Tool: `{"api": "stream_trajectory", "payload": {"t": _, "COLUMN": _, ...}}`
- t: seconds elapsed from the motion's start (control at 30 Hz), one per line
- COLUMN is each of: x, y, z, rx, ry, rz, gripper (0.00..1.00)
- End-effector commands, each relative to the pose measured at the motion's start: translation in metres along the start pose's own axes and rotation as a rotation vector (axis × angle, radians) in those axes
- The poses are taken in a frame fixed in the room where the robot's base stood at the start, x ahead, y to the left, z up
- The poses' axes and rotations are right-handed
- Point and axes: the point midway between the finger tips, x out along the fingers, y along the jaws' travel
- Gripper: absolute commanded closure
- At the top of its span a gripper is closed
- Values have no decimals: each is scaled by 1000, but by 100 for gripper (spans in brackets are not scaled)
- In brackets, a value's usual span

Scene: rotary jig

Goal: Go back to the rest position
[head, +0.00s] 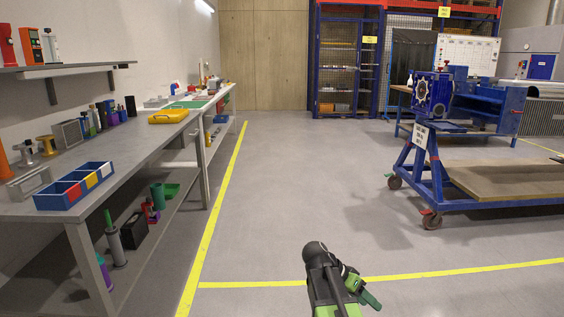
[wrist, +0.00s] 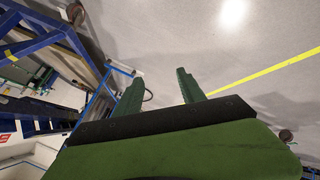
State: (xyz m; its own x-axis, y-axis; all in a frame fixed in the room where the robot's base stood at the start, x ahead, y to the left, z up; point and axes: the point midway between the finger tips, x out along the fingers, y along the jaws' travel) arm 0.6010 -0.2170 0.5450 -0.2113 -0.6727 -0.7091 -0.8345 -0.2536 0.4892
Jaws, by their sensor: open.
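My gripper (wrist: 158,88) is open, its two green fingers apart with nothing between them in the wrist view. In the head view my green and black arm shows at the bottom centre, over the floor. The gripper's fingertips are not clear in that view. The rotary jig (head: 433,95), blue with a pale round face, stands on a blue wheeled trolley (head: 437,195) at the right, well apart from my arm.
A long workbench (head: 130,155) with a blue bin tray (head: 74,186) and a yellow case (head: 168,116) runs along the left wall. Yellow lines (head: 215,220) mark the floor. Open floor (head: 290,180) lies between bench and trolley. A blue cage cabinet (head: 345,65) stands at the back.

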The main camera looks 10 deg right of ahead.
Motion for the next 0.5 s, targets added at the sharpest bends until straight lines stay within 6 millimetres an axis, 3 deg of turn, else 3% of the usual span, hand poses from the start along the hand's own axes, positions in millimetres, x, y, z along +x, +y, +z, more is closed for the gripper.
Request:
{"api": "stream_trajectory", "payload": {"t": 0.03, "x": -17, "y": -8, "z": 33, "rx": -109, "ry": -40, "rz": -79, "gripper": 53}}
{"api": "stream_trajectory", "payload": {"t": 0.1, "x": -33, "y": -24, "z": 72, "rx": -257, "ry": -100, "rz": -187, "gripper": 53}}
{"api": "stream_trajectory", "payload": {"t": 0.3, "x": -66, "y": -44, "z": 164, "rx": -657, "ry": -251, "rz": -527, "gripper": 53}}
{"api": "stream_trajectory", "payload": {"t": 0.4, "x": -86, "y": -53, "z": 193, "rx": -845, "ry": -270, "rz": -702, "gripper": 53}}
{"api": "stream_trajectory", "payload": {"t": 0.5, "x": -97, "y": -64, "z": 198, "rx": -1020, "ry": -217, "rz": -799, "gripper": 53}}
